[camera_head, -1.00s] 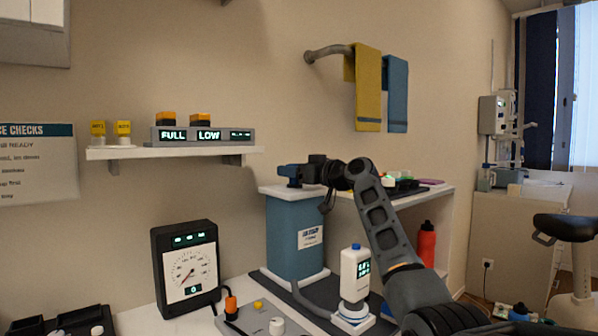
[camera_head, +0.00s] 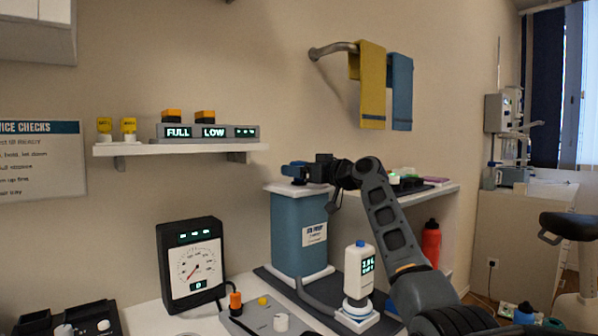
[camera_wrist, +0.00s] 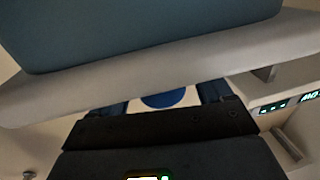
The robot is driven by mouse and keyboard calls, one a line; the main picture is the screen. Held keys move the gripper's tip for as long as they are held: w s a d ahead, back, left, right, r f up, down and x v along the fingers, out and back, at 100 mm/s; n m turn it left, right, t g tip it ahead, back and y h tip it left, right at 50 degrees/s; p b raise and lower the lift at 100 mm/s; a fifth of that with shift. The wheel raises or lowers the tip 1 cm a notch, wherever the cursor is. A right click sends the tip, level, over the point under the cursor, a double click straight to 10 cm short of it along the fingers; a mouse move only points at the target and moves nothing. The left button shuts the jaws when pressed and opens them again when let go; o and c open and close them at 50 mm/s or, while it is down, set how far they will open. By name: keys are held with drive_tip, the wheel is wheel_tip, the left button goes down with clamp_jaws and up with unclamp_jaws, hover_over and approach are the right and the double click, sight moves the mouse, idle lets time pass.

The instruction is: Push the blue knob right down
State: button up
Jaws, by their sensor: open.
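A blue pump housing (camera_head: 298,235) with a white top rim (camera_head: 275,188) stands on a dark mat by the wall. My gripper (camera_head: 293,170) reaches left just above its top, with its dark blue fingers roughly level. In the wrist view my gripper (camera_wrist: 168,99) is open, with a finger at each side and a blue round shape (camera_wrist: 165,98), apparently the blue knob, between them against white. I cannot tell whether anything touches it. The knob is not clearly distinguishable from the fingers in the head view.
A white bottle with a lit display (camera_head: 358,268) stands in front right of the pump. A dial gauge (camera_head: 192,265) stands left. A wall shelf (camera_head: 180,148) carries display boxes and yellow items. A red bottle (camera_head: 431,243) stands right, beyond my arm.

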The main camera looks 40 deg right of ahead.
drive_tip(key=s+d, duration=0.1)
drive_tip(key=s, duration=0.6)
drive_tip(key=shift+d, duration=0.15)
drive_tip(key=shift+f, duration=0.1)
